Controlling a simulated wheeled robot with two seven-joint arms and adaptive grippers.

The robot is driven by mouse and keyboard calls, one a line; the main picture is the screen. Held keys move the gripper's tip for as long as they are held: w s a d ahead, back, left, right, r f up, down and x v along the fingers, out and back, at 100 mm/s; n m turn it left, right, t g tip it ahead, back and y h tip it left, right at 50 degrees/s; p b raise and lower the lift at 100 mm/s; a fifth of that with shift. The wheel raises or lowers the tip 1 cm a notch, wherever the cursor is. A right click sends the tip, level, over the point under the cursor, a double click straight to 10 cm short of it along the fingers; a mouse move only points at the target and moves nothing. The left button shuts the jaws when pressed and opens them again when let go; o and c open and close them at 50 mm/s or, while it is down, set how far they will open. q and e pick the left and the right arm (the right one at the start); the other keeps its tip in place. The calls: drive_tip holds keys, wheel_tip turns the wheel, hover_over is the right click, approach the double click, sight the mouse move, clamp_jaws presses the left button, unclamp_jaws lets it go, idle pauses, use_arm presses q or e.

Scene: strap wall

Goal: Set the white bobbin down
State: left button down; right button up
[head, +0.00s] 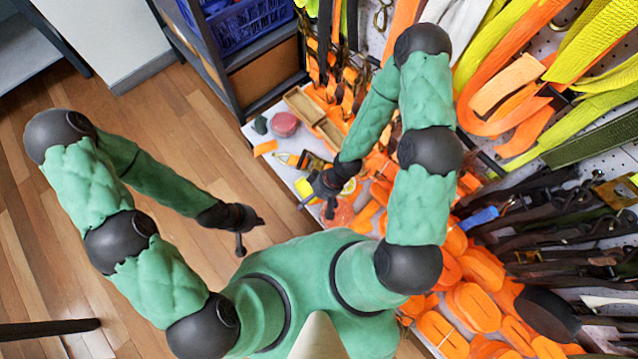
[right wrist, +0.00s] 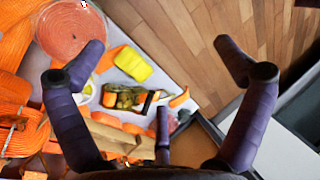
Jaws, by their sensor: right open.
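My right gripper (head: 318,203) is over the white shelf (head: 257,140) at the wall. In the right wrist view its two fingers (right wrist: 158,52) are wide apart, with nothing held between them. A small pale round thing (right wrist: 86,92), partly hidden behind the left finger in that view, may be the white bobbin; I cannot be sure. It seems to lie on the shelf next to a coil of orange strap (right wrist: 70,32). My left gripper (head: 250,236) hangs over the wooden floor with its fingers spread and empty, away from the shelf.
A yellow block (right wrist: 133,63) and a metal buckle with strap (right wrist: 135,98) lie on the shelf. Wooden trays (head: 305,105), a pink roll (head: 285,124) and many orange strap bundles (head: 470,305) crowd it. Straps hang on the wall (head: 500,70). The floor (head: 190,235) is open at left.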

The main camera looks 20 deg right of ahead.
drive_tip(key=shift+s+d+r+m+t+h, duration=0.15)
drive_tip(key=shift+s+r+m, duration=0.2)
drive_tip(key=shift+m, duration=0.65)
drive_tip(key=shift+s+d+r+m+t+h, duration=0.1)
drive_tip(key=shift+s+r+m+h, duration=0.25)
drive_tip(key=shift+m, duration=0.65)
drive_tip(key=shift+s+d+r+m+t, duration=0.2)
drive_tip(key=shift+s+m, duration=0.3)
drive_tip(key=shift+m, duration=0.5)
drive_tip(key=shift+r, duration=0.1)
drive_tip(key=shift+r+p, duration=0.85)
drive_tip(key=shift+p, duration=0.05)
